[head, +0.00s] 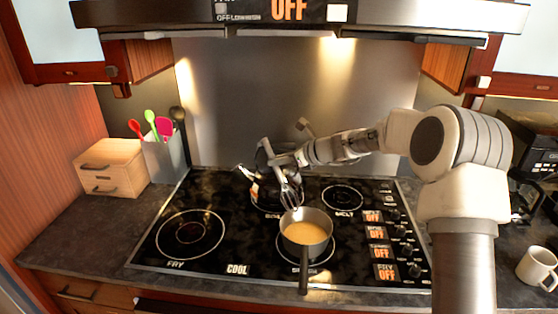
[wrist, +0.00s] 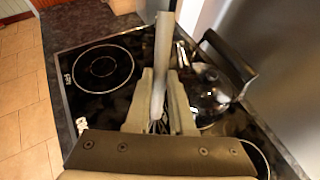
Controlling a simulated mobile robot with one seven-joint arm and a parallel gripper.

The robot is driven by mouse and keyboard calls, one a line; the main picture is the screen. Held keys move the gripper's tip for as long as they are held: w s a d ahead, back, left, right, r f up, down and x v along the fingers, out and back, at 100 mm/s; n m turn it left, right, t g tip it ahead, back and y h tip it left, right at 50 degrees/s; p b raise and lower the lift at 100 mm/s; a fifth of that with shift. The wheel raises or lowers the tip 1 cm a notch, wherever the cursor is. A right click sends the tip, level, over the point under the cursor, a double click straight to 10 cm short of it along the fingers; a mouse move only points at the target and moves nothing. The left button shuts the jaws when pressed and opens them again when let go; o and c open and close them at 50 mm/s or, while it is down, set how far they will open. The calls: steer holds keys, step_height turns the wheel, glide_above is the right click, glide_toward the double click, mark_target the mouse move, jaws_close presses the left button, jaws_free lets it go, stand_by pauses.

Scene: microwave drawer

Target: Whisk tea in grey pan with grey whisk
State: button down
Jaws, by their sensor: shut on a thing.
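The grey pan (head: 306,247) holds light brown tea and sits on the front right burner, its handle pointing to the front edge. My gripper (head: 279,160) is shut on the handle of the grey whisk (head: 288,194). The whisk hangs head down, with its wires just above and behind the pan's left rim in the head view; I cannot tell whether they touch the pan. In the wrist view the whisk (wrist: 161,65) stands between the fingers of my gripper (wrist: 160,100), and its wires are mostly hidden.
A kettle (head: 262,180) stands on the back left burner, close behind the whisk, and also shows in the wrist view (wrist: 208,95). The front left burner (head: 191,234) and back right burner (head: 343,198) are bare. A utensil holder (head: 166,158) stands left, a mug (head: 537,268) right.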

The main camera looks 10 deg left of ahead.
mark_target(271, 149)
steer(key=shift+r, duration=0.1)
step_height(271, 149, up, 4)
steer(key=p, duration=0.3)
steer(key=shift+p, duration=0.35)
